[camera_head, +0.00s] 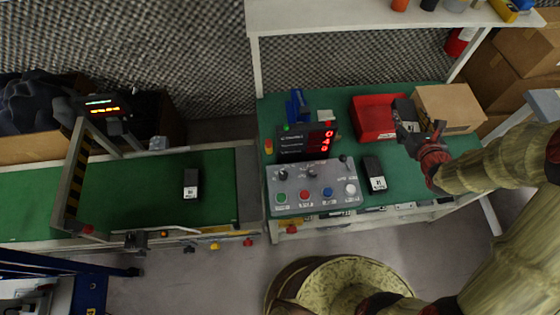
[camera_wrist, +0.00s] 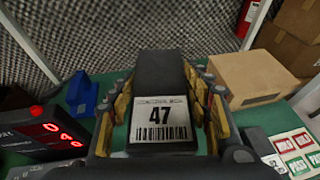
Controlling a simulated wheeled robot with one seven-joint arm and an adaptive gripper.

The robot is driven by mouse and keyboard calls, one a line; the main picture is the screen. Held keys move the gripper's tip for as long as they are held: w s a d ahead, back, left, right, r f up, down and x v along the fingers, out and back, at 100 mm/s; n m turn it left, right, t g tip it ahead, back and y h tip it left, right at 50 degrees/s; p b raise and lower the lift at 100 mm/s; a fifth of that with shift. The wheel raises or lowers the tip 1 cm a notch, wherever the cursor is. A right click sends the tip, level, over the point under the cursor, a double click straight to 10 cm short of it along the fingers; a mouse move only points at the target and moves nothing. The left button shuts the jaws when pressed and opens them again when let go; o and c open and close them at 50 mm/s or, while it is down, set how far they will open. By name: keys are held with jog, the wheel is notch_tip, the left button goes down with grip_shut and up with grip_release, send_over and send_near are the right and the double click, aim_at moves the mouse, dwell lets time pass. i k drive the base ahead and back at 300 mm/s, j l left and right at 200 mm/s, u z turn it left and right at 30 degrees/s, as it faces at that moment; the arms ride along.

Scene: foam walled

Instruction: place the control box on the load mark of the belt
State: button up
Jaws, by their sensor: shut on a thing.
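My gripper (camera_head: 414,134) is at the right side of the green bench, near the red bin. It is shut on a dark box (camera_head: 404,110), partly hidden by the fingers. In the wrist view the held box (camera_wrist: 162,68) lies between the two finger pads and has a white label reading 47 with a barcode. A similar dark labelled box (camera_head: 191,182) lies on the green belt (camera_head: 145,190) at left. Another dark labelled box (camera_head: 374,172) lies on the bench beside the button panel. I cannot make out a load mark on the belt.
The grey button panel (camera_head: 313,187) and red-digit display (camera_head: 305,142) stand on the bench (camera_head: 405,185). The red bin (camera_head: 372,118) and a cardboard box (camera_head: 448,107) are behind. A striped gate (camera_head: 74,172) spans the belt. An overhead shelf (camera_head: 350,14) runs along the back.

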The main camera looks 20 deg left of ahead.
aim_at(223, 184)
jog(key=k+j+u, duration=0.25)
jog(key=j, duration=1.25)
jog(key=j+u, duration=0.25)
jog(key=j, duration=1.2)
